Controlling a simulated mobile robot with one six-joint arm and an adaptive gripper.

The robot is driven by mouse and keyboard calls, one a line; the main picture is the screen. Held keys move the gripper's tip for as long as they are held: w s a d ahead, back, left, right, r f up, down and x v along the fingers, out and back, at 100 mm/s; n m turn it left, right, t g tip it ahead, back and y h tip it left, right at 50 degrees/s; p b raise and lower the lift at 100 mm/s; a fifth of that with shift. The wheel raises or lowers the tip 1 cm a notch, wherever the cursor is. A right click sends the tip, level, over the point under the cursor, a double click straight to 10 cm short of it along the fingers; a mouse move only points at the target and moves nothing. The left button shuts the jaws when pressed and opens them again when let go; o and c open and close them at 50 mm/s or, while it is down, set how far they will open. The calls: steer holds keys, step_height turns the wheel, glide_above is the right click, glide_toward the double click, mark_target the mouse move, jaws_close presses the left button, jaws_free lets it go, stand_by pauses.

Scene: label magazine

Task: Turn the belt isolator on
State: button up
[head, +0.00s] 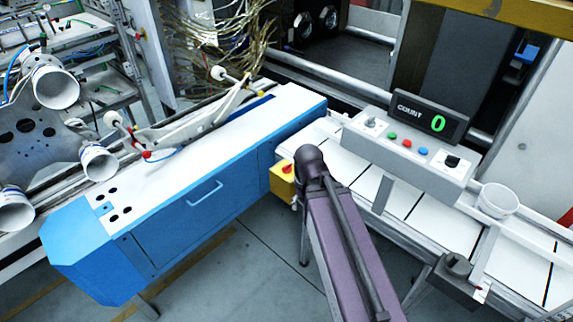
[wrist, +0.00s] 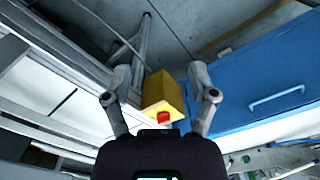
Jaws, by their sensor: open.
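The belt isolator is a yellow box (head: 281,184) with a red knob (head: 287,169), at the right end of the blue cabinet beside the conveyor. In the wrist view the yellow box (wrist: 163,92) appears between my fingers, with the red knob (wrist: 163,117) toward my palm. My gripper (wrist: 160,72) is open, one finger on each side of the box, with gaps visible on both sides. I cannot tell how deep the fingers reach around it. In the head view my arm's dark wrist hides the fingers and part of the box. The knob's setting is too small to read.
The blue cabinet (head: 200,215) with a handle stands left of the box. The slatted conveyor (head: 345,175) runs right, carrying a grey control panel (head: 410,150), a COUNT display (head: 428,117) reading 0 and a white cup (head: 499,200). Open floor lies below.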

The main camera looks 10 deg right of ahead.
mark_target(287, 165)
steer(key=w+n, duration=0.2)
steer(key=w, duration=0.7)
steer(key=w+r+n+p, duration=0.1)
steer(key=w+n, duration=0.1)
steer(key=w, duration=0.8)
steer(key=w+r+n+p, duration=0.1)
steer(key=w+n, duration=0.2)
steer(key=w, duration=0.7)
steer(key=shift+w+d+r, duration=0.15)
steer(key=shift+w+r, duration=0.05)
steer(key=shift+r, duration=0.05)
steer(key=shift+s+f, duration=0.1)
steer(key=shift+f, duration=0.05)
step_height(287, 165, down, 14)
steer(key=b, duration=1.3)
steer(key=shift+r, duration=0.2)
steer(key=c, duration=1.1)
